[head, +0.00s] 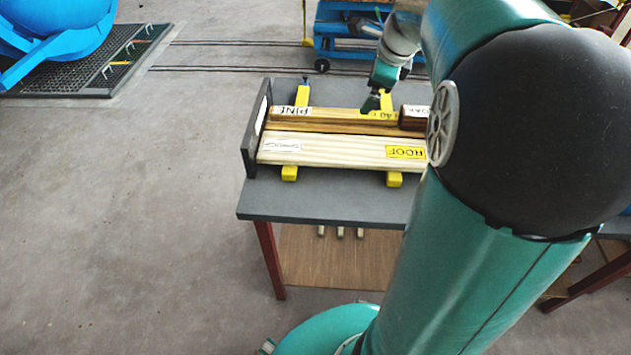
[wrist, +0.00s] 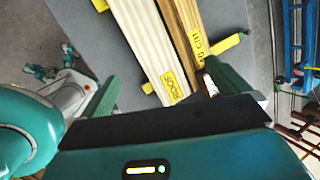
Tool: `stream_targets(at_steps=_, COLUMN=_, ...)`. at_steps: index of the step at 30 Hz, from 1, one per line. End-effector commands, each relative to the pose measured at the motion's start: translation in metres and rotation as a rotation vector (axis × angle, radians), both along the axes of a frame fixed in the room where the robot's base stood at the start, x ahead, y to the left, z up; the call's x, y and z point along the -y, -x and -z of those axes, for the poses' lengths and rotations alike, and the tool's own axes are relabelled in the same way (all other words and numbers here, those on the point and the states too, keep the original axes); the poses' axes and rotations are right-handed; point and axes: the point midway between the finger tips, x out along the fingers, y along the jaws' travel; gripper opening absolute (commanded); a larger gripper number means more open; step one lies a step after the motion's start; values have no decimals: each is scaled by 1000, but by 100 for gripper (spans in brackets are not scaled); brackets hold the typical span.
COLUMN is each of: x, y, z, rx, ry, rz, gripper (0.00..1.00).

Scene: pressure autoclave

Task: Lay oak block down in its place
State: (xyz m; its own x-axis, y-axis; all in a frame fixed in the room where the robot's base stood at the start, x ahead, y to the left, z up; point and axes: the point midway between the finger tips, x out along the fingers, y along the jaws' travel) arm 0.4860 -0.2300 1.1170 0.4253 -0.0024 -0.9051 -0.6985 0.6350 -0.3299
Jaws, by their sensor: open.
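The oak block (head: 412,119) is a short dark brown piece with a white label reading OAK. In the head view it lies at the right end of the row of timber, by the end of the brown PINE board (head: 340,116); its right part is hidden behind my arm. I cannot tell whether it touches that board. My gripper (head: 377,101) is over the back edge of the boards, left of the oak block. In the wrist view, my gripper (wrist: 165,92) has its fingers wide apart with nothing clearly held. A brown piece with white shows beside the right finger, mostly hidden.
A pale ROOF board (head: 340,150) lies in front on yellow supports (head: 289,174), against a dark upright stop (head: 256,135) on the grey table (head: 310,207). A blue cart (head: 345,45) stands behind. Open floor lies left.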

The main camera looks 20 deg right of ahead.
Motion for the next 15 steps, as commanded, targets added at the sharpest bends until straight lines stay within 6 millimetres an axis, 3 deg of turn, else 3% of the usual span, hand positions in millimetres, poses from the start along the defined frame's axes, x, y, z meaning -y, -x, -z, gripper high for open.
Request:
stream_targets(at_steps=1, x=-25, y=11, z=-8, rx=11, ry=47, rz=-136, gripper=100)
stream_targets(at_steps=6, x=-95, y=50, z=-21, rx=31, ry=241, rz=-608, gripper=100)
stream_targets(at_steps=15, x=-191, y=135, z=-16, rx=58, ry=655, rz=-1430, gripper=100)
